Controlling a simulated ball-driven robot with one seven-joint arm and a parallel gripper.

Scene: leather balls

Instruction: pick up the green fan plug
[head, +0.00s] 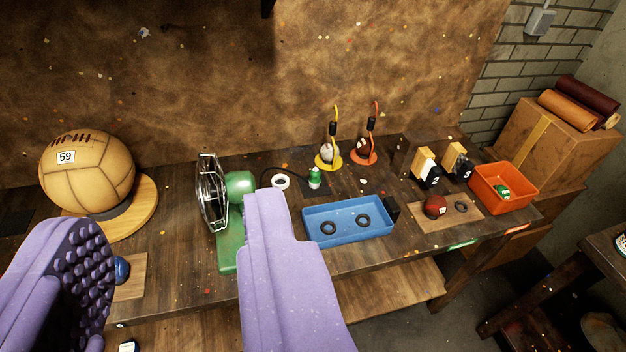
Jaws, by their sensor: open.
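A green desk fan (240,187) with a wire cage and green base stands mid-bench. A dark cord runs right from behind it towards a small upright green and white piece (315,178). This piece looks like the fan plug, but it is too small to be sure. It stands behind the blue tray, on or beside a dark patch. My gripper (172,215) has two purple fingers spread wide, with nothing held between them. The right finger covers part of the bench in front of the fan. The green piece is beyond and to the right of that finger.
A blue tray (347,236) holds two dark rings. Yellow (328,163) and orange (363,157) corded stands are behind. An orange bin (511,204) is right; a large leather ball (87,172) is left.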

